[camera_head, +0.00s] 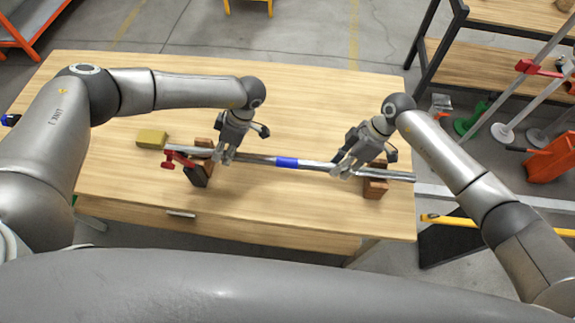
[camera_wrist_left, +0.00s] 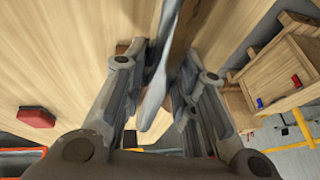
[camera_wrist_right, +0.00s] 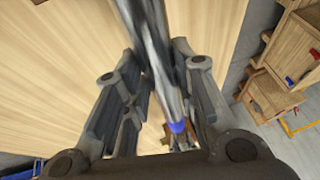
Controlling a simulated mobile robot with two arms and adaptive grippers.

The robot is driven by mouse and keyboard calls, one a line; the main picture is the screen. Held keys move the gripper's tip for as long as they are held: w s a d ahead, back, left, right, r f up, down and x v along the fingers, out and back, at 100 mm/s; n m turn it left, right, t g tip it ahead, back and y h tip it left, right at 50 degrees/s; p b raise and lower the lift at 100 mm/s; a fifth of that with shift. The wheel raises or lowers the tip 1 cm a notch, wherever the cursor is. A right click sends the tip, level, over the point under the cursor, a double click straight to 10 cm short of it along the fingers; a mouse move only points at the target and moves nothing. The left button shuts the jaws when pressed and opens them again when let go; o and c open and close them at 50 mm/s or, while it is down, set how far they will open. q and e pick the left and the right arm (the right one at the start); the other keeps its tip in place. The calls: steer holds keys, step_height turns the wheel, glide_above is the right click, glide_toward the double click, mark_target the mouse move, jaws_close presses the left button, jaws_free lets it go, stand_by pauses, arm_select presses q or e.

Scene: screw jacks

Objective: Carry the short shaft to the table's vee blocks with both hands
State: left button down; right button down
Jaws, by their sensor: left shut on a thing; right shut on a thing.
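The short shaft, a steel bar with a blue band (camera_head: 287,162), runs left to right over the table (camera_head: 285,205). My left gripper (camera_head: 224,158) is shut on it left of the band, and my right gripper (camera_head: 343,171) is shut on it right of the band. The shaft (camera_wrist_left: 155,98) also shows between the fingers in the left wrist view, and the shaft (camera_wrist_right: 152,45) in the right. It passes over two brown vee blocks, one at left (camera_head: 204,143) and one at right (camera_head: 375,187). I cannot tell whether it touches them.
A red clamp (camera_head: 178,158) with a dark block stands beside the left vee block. A yellow block (camera_head: 152,138) lies near the shaft's left end. Shelving (camera_head: 480,60) and a green stand (camera_head: 472,118) are beyond the right edge. The table's back is clear.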

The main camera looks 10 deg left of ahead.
arm_select(q)
steer(key=shift+w+f, duration=0.1)
arm_select(e)
steer(key=shift+w+a, duration=0.15)
arm_select(q)
steer(key=c, duration=1.4)
jaws_free()
steer(key=shift+c, duration=0.2)
arm_select(e)
steer(key=c, duration=1.4)
jaws_free()
steer(key=shift+c, duration=0.2)
arm_select(q)
steer(key=shift+o, duration=1.3)
steer(key=shift+s, duration=0.25)
arm_select(e)
steer(key=shift+o, duration=1.3)
steer(key=shift+s, duration=0.25)
arm_select(q)
steer(key=shift+s, duration=0.1)
arm_select(e)
steer(key=shift+s, duration=0.15)
